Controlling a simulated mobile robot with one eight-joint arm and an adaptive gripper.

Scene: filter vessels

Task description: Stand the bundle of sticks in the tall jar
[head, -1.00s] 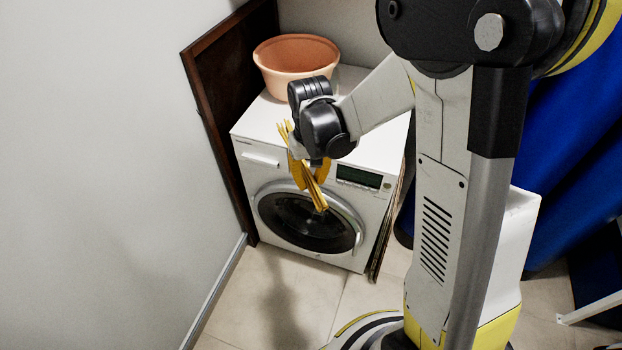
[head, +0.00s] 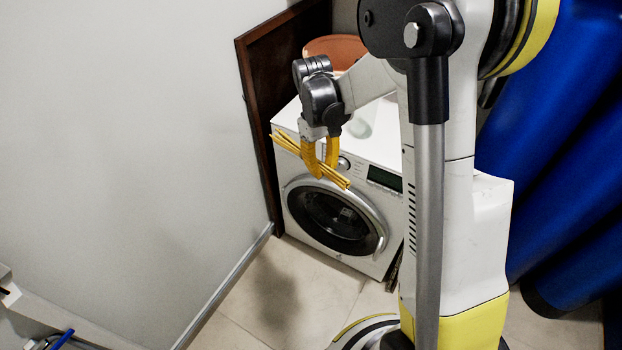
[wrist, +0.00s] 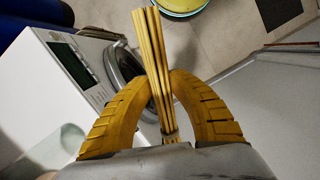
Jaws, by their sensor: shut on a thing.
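The bundle of sticks (head: 335,178) is a set of thin yellow sticks. It lies slanted across my gripper (head: 320,170), in front of the washing machine's upper front. My gripper's yellow fingers are shut on the bundle. In the wrist view the bundle (wrist: 152,50) stands out between the fingers of my gripper (wrist: 164,92), with a darker band near its lower end. A pale, see-through glass vessel (head: 362,120), perhaps the tall jar, stands on the washing machine behind my gripper, partly hidden by my arm. A faint clear round shape (wrist: 70,138) shows in the wrist view.
A white washing machine (head: 385,148) stands in the corner. A terracotta bowl (head: 325,46) at its back is partly hidden by my arm. A dark wooden panel (head: 258,90) and grey wall (head: 130,150) bound the left. Blue cloth (head: 560,130) hangs right.

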